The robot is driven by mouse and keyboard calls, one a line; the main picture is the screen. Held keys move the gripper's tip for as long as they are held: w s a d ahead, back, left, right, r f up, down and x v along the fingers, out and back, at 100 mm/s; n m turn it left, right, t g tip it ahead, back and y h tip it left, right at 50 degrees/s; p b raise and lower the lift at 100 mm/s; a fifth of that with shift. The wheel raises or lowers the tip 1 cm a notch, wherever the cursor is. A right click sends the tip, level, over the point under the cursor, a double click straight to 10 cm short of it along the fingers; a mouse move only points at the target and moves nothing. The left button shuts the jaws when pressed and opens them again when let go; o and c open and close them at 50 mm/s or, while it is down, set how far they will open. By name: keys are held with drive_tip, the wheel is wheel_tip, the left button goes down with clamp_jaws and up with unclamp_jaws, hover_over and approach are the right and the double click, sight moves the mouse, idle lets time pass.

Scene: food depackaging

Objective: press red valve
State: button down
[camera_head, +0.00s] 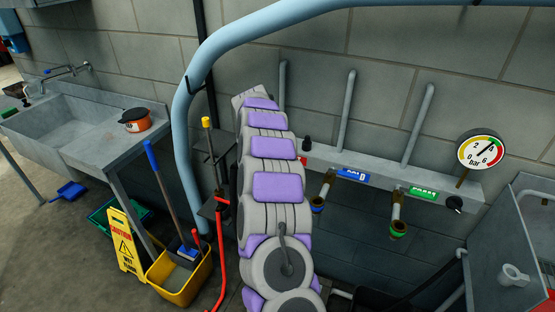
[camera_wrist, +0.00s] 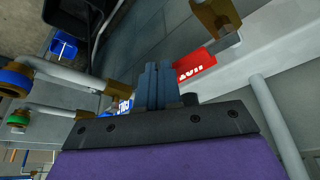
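A red label plate (camera_wrist: 195,66) with white letters, partly hidden, is on the pale wall ledge in the wrist view. In the head view only a red sliver (camera_head: 303,161) of it shows beside my arm. A dark round knob (camera_wrist: 190,99) sits by the label, partly hidden by my gripper. My gripper (camera_wrist: 158,68) has its two grey fingers together, empty, with the tips close to the label. I cannot tell whether they touch anything. In the head view my arm hides the gripper. No clearly red valve handle shows.
Brass taps (camera_head: 397,215) hang below. A yellow mop bucket (camera_head: 180,280), caution sign (camera_head: 126,243) and sink (camera_head: 70,130) stand left.

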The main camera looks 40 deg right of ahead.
drive_tip(key=shift+s+d+f, duration=0.1)
drive_tip(key=shift+d, duration=0.2)
idle(0.4)
drive_tip(key=p+v, duration=0.3)
drive_tip(key=v, duration=1.4)
drive_tip(key=shift+w+r, duration=0.25)
